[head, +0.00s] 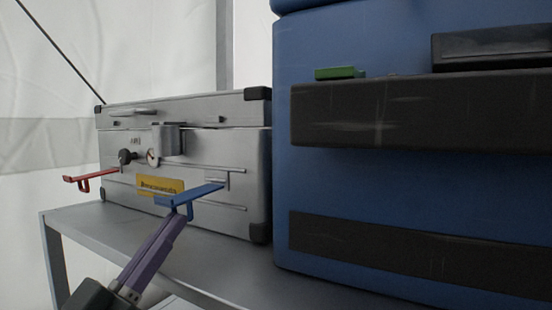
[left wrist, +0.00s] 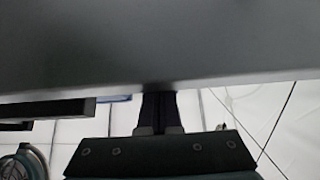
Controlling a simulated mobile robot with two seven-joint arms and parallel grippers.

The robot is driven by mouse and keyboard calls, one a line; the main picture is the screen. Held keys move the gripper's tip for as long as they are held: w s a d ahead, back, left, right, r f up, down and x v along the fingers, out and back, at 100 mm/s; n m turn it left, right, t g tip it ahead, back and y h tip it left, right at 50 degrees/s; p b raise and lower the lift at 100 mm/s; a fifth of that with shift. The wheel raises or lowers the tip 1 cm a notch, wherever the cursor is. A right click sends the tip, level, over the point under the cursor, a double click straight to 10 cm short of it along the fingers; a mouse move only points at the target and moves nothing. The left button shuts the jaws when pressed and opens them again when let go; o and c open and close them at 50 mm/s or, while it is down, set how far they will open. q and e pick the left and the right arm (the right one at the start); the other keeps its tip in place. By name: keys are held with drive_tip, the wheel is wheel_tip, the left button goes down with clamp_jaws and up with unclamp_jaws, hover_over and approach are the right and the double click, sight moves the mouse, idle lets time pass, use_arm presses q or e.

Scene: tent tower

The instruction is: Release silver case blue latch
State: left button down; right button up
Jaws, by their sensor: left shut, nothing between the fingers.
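A silver case (head: 225,148) with black corners stands on a grey shelf (head: 240,265). Its blue latch (head: 200,193) sticks out from the lower right of its front. A red latch (head: 80,179) sticks out at the lower left. My left gripper (head: 178,219) is shut and empty, pointing up with its fingertips just below the blue latch. Whether the tips touch the latch I cannot tell. In the left wrist view the fingers (left wrist: 159,100) show at the edge of a dark grey surface, and a small bit of blue shows beside them. My right gripper is out of view.
A large blue case (head: 400,180) with black bands stands close to the right of the silver case and blocks that side. A green latch (head: 340,72) sits high on its front. White tent cloth (head: 150,50) hangs behind. The space left of the shelf is open.

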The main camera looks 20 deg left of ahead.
use_arm(q)
drive_tip(key=shift+r, duration=0.1)
drive_tip(key=v, duration=1)
idle(0.4)
